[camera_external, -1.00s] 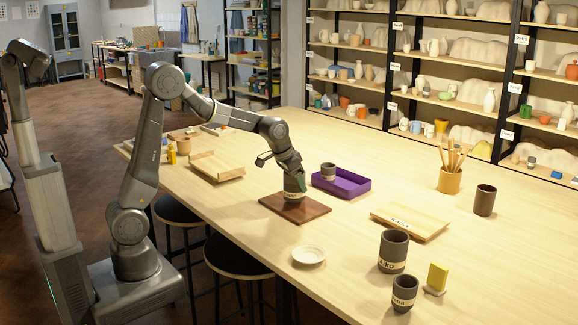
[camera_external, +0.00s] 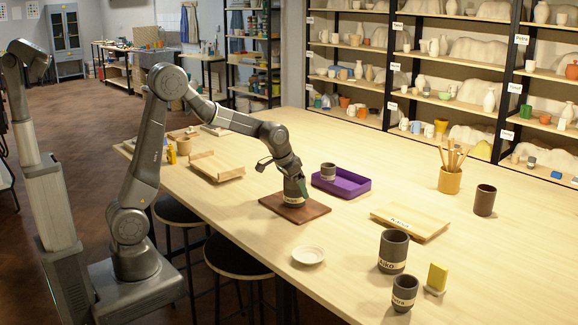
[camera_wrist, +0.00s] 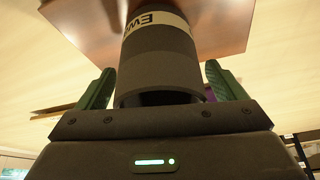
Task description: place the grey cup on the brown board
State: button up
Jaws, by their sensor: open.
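The dark grey cup (camera_external: 293,198) with a pale name label stands upright on the brown board (camera_external: 312,212), near its middle. In the wrist view the cup (camera_wrist: 160,62) fills the centre, its label band towards the brown board (camera_wrist: 82,20). My gripper (camera_external: 297,184) is over the cup, its fingers around the cup's upper part. In the wrist view my gripper (camera_wrist: 161,88) is open, with a green finger on each side and visible gaps between the fingers and the cup.
A purple tray (camera_external: 352,192) holding a small grey cup (camera_external: 328,171) is close behind the board. A white dish (camera_external: 308,256) lies in front. A wooden board (camera_external: 410,224), two dark cups (camera_external: 393,251) (camera_external: 404,292) and a yellow block (camera_external: 437,277) are to the right.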

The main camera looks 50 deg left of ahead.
jog(key=v, duration=1.2)
jog(key=shift+o, duration=1.1)
